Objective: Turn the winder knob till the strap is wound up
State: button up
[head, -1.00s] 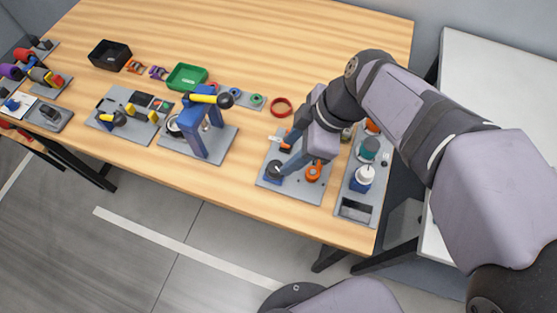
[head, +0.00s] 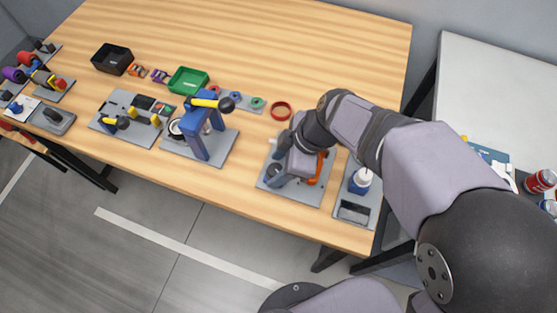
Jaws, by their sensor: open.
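The winder stands on a grey plate (head: 300,197) near the front edge of the wooden table, at the right. A small dark round part (head: 273,169), apparently the knob, shows at the plate's left side. An orange part (head: 318,170), possibly the strap or its reel, shows on the right, partly behind my wrist. My gripper (head: 277,166) is open, low over the left of the plate, with blue-grey fingers close around or beside the dark part. I cannot tell whether they touch it. My wrist hides the middle of the plate.
A plate with a white-capped blue bottle (head: 361,180) stands just right, partly under my arm. A blue frame with a yellow lever (head: 208,103) stands to the left. The table's back is clear.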

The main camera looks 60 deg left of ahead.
jog(key=c, duration=1)
jog(key=shift+c, duration=0.2)
jog(key=shift+m+b, duration=0.35)
jog(key=shift+m, duration=0.05)
